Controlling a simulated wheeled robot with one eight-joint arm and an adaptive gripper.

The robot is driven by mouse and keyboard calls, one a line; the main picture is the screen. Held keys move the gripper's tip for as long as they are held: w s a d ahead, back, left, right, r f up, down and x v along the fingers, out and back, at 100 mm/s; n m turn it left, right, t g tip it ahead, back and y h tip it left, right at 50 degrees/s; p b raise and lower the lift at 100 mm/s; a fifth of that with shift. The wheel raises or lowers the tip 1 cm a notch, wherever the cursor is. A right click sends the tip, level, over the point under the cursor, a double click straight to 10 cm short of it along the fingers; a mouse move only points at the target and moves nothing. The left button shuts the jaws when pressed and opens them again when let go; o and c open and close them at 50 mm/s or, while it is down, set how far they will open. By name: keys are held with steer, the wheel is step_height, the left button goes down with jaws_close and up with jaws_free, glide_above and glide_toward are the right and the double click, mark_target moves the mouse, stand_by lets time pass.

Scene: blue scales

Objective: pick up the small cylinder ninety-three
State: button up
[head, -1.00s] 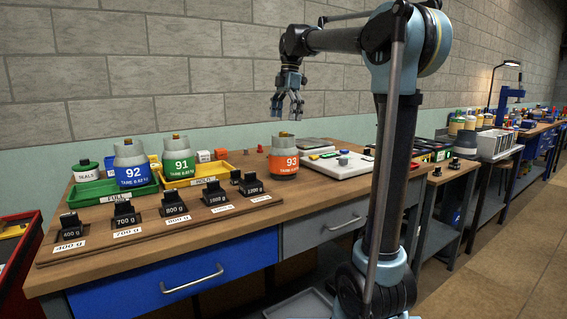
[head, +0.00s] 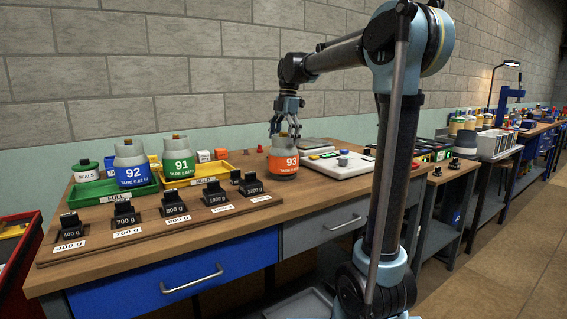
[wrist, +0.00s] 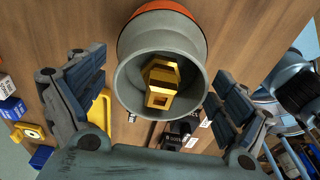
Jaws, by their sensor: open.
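The small cylinder ninety-three (head: 284,161) stands upright on the wooden bench, with a grey body, an orange band marked 93 and a brass fitting on top. My gripper (head: 286,131) is open and points down right over its top, the fingers at about the height of its neck. In the wrist view the grey collar of cylinder ninety-three (wrist: 160,98) lies between the two spread fingers of my gripper (wrist: 160,104), with the brass valve (wrist: 163,82) in its middle. Gaps show between both finger pads and the collar.
Cylinder 92 (head: 131,166) stands in a green tray and cylinder 91 (head: 178,158) in a yellow tray, both to the left. A wooden rack of black weights (head: 173,204) lies along the front. White scales (head: 337,164) stand just to the right.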

steer(key=shift+c, duration=0.6)
steer(key=c, duration=2.1)
steer(key=shift+r, duration=0.15)
